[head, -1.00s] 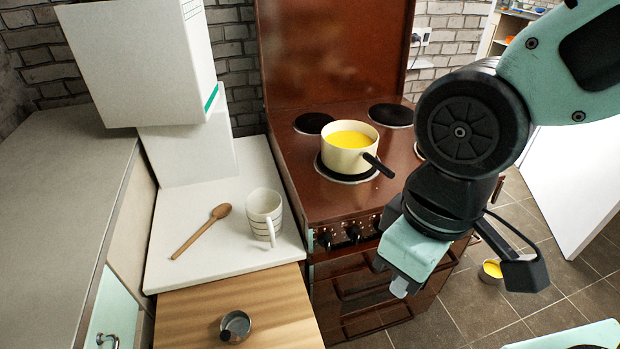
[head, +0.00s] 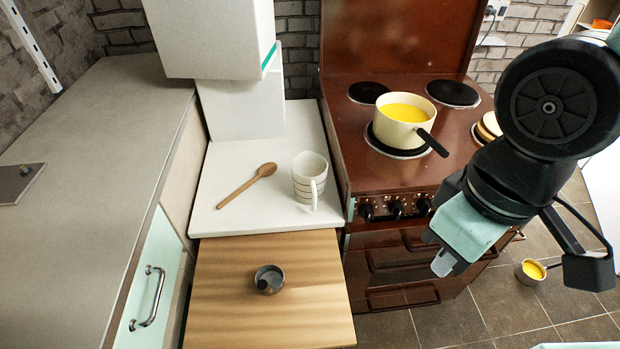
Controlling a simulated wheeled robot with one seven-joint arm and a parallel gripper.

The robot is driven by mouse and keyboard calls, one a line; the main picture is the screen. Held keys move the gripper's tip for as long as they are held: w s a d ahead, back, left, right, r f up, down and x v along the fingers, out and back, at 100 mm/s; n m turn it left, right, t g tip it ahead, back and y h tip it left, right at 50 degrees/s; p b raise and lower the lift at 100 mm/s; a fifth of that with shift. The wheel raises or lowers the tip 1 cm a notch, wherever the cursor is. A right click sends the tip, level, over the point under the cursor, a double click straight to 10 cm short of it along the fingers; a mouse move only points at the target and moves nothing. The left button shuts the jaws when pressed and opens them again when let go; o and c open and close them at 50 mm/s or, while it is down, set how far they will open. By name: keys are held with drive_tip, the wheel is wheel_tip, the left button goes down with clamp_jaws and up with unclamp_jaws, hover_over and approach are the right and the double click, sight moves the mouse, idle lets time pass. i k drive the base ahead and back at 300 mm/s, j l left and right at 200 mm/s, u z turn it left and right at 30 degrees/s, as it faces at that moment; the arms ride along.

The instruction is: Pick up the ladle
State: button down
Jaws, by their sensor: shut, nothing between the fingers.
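A small round grey metal bowl with a short dark end (head: 268,280) rests on the wooden board (head: 220,310); it may be the ladle seen nearly end-on, but I cannot tell for sure. My gripper (head: 444,263) is shut and empty. It hangs in front of the stove, well to the right of the grey bowl and clear of it. A wooden spoon (head: 246,186) lies on the white counter (head: 230,215) behind the board.
A striped white mug (head: 308,180) stands beside the spoon. The brown stove (head: 350,150) holds a cream pot (head: 401,125) of yellow liquid. A small vessel with yellow contents (head: 531,271) is on the floor at right. White boxes (head: 240,105) stand behind; the grey counter (head: 85,180) is mostly clear.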

sight(269, 280)
drive_tip(key=k+u, duration=0.3)
drive_tip(key=u, duration=0.15)
drive_tip(key=k+j+u, duration=0.15)
drive_tip(key=u, duration=0.3)
drive_tip(key=k, duration=0.1)
